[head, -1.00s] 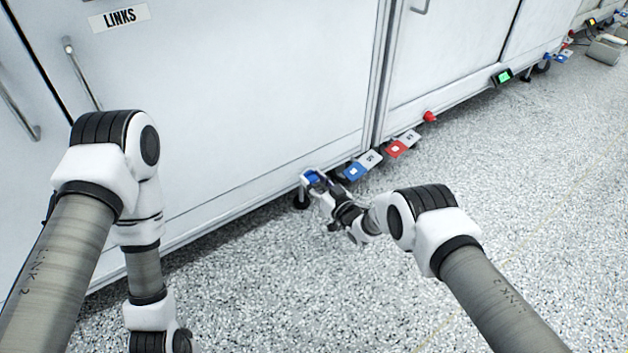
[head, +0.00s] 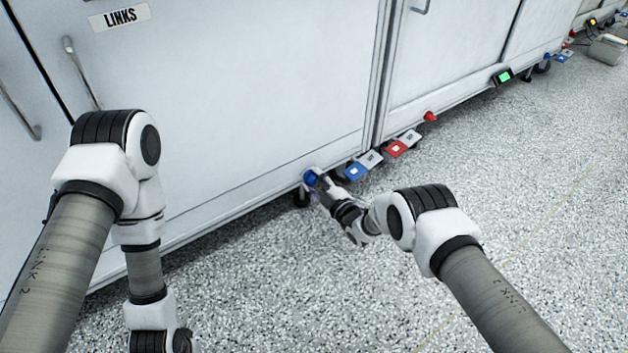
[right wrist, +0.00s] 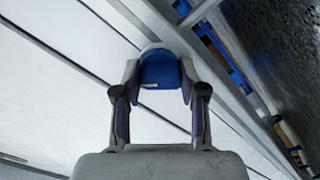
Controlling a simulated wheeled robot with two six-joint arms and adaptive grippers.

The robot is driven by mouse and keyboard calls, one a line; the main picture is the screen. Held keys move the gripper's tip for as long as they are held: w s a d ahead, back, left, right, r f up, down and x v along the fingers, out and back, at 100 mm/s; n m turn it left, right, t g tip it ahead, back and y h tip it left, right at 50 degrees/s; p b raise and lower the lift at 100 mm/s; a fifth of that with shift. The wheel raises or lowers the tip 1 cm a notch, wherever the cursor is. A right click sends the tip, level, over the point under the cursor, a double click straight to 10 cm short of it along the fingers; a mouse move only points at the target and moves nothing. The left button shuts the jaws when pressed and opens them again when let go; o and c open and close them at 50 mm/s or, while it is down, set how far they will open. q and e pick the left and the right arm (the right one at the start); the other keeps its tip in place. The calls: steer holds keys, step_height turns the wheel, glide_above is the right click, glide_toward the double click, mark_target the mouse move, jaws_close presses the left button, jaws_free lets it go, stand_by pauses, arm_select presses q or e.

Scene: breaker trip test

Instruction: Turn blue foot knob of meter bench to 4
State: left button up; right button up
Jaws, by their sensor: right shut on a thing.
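The blue foot knob (head: 311,178) sits low on the front of the white bench (head: 230,110), near the floor. In the right wrist view the blue knob (right wrist: 160,75) lies between the two fingers, with a small pale mark on it. My right gripper (head: 317,180) is shut on the knob; its fingers also show in the right wrist view (right wrist: 160,95). The number the knob points to cannot be read. My left arm comes in at the left, and its gripper is not in view.
Right of the knob along the bench foot are a blue pedal (head: 355,171), a red pedal (head: 397,149), a red knob (head: 430,116) and a small green display (head: 503,76). A dark caster (head: 302,198) stands just below the knob. The speckled floor is clear in front.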

steer(key=n, duration=0.3)
steer(key=shift+f+n, duration=0.1)
steer(key=shift+n, duration=2.2)
steer(key=o, duration=1.1)
steer(key=shift+o, duration=0.2)
steer(key=v, duration=1.2)
